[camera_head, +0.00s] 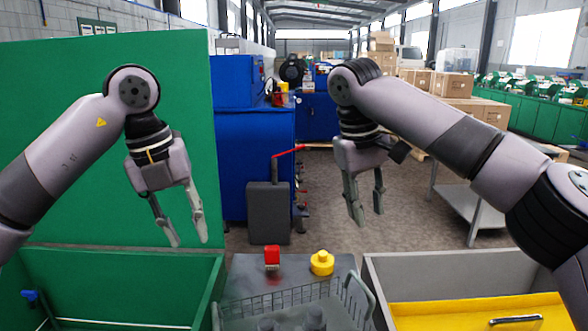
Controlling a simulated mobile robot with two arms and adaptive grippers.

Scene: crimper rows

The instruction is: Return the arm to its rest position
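My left gripper (188,241) hangs at the left with its fingers pointing down. It is open and empty, above and in front of the green bin. My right gripper (369,219) hangs at the centre right, also pointing down, open and empty. Both are raised clear of the work surface, and neither touches anything.
Below stand a green bin (110,255), a dark table (245,275) with a red piece (272,257), a yellow round piece (321,264) and a wire basket (290,297), and a grey bin (450,257) with a yellow bottom. A green panel (60,150) stands behind the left arm.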

